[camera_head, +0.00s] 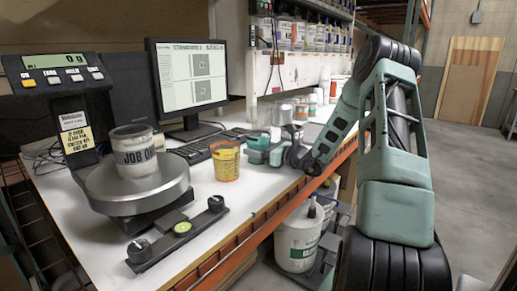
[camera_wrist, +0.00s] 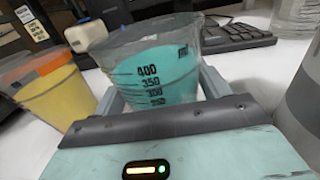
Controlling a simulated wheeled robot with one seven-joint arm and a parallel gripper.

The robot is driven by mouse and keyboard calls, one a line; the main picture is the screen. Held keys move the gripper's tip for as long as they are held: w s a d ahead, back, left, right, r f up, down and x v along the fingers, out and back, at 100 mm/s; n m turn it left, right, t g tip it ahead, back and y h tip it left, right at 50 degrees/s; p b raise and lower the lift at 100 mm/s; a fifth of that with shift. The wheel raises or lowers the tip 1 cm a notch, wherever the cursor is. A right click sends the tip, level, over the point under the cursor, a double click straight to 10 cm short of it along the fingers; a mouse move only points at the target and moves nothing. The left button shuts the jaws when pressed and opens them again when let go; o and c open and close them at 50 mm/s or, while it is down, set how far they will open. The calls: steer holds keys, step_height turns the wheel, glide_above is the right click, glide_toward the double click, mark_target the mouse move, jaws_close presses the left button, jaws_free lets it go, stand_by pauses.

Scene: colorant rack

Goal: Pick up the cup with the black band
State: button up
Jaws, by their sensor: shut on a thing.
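My gripper (camera_wrist: 161,92) is shut on a clear measuring cup (camera_wrist: 158,68) with teal contents and black volume marks in the wrist view. One finger lies on each side of the cup, which looks roughly upright. In the head view the teal cup (camera_head: 257,143) is at my gripper (camera_head: 268,155), above or on the white table; I cannot tell if it touches the table. I cannot make out a clear black band on it. A yellow cup with an orange rim (camera_head: 226,162) stands to its left, and also shows in the wrist view (camera_wrist: 52,95).
A scale (camera_head: 130,193) with a labelled can (camera_head: 137,160) on it stands at the left. A keyboard (camera_head: 205,147) and monitor (camera_head: 188,80) are behind. Several cans and bottles (camera_head: 300,108) stand beyond my gripper.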

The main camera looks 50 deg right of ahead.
steer(key=shift+r, duration=0.2)
step_height(320, 180, up, 10)
steer(key=shift+f, duration=0.2)
stand_by(0.9)
